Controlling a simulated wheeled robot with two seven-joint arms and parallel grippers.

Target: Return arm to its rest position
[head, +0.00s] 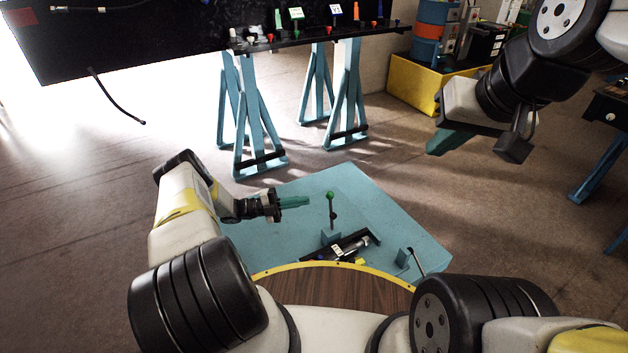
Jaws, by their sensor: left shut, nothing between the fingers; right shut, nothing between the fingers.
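My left arm reaches in from the lower left. Its gripper (293,202) has teal fingers that are shut and empty, and it hangs above the left part of a light-blue platform. My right arm comes in from the upper right. Its gripper (449,140) is shut and empty, with teal fingers pointing down and left. It is held up over the floor, right of the platform and in front of the yellow bin in the picture. No hose is in either gripper.
A black board table (150,40) with hoses and coloured fittings stands on light-blue trestles (262,150) at the back. One hose (118,98) hangs off its front edge. A yellow bin (412,84) stands at the back right. The brown floor between is clear.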

